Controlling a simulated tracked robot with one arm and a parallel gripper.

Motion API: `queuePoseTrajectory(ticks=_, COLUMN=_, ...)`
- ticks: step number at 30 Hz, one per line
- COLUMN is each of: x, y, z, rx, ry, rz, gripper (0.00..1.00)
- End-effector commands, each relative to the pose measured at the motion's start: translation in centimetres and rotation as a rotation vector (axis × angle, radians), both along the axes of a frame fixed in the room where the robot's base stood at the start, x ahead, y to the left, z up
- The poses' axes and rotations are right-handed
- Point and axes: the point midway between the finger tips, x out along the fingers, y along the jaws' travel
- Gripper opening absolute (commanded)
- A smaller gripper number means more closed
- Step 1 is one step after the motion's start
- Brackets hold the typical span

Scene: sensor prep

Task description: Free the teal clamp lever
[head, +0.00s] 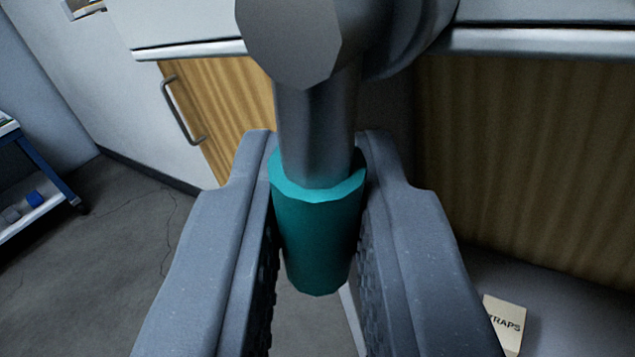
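The teal clamp lever (318,235) hangs down in the middle of the head view. It has a teal grip at the end of a grey metal rod (316,125), which runs up to a faceted grey clamp body (300,40) at the top. My gripper (316,150) has one finger on each side of the teal grip. Both fingers lie close against its sides, and it fills the space between them. The far end of the clamp is cut off by the top edge of the view.
A wooden cabinet door (215,120) with a grey handle (183,110) is behind on the left, under a pale worktop (180,25). A wood panel (530,160) is on the right. A small box marked "TRAPS" (505,322) is lower right. A blue-framed cart (45,165) stands at far left. Floor at left is clear.

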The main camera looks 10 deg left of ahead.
Motion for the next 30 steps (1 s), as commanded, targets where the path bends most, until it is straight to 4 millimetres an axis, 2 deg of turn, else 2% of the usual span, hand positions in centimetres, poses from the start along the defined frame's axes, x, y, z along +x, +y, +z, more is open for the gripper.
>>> queuePoseTrajectory(ticks=5, x=0.0, y=-0.2, z=0.1, rx=-0.018, ry=0.009, rz=-0.003, gripper=0.00)
queuePoseTrajectory(ticks=15, x=-0.4, y=-1.1, z=0.3, rx=-0.220, ry=0.120, rz=-0.003, gripper=0.00)
queuePoseTrajectory(ticks=25, x=-0.5, y=-1.2, z=0.1, rx=-0.236, ry=0.133, rz=-0.005, gripper=0.00)
queuePoseTrajectory(ticks=26, x=-0.5, y=-1.2, z=0.1, rx=-0.236, ry=0.133, rz=-0.005, gripper=0.21)
queuePoseTrajectory(ticks=27, x=-0.5, y=-1.2, z=0.1, rx=-0.236, ry=0.133, rz=-0.005, gripper=0.32)
queuePoseTrajectory(ticks=28, x=-0.5, y=-1.2, z=0.1, rx=-0.236, ry=0.133, rz=-0.004, gripper=0.35)
queuePoseTrajectory(ticks=30, x=-0.5, y=-1.1, z=0.0, rx=-0.235, ry=0.134, rz=-0.004, gripper=0.35)
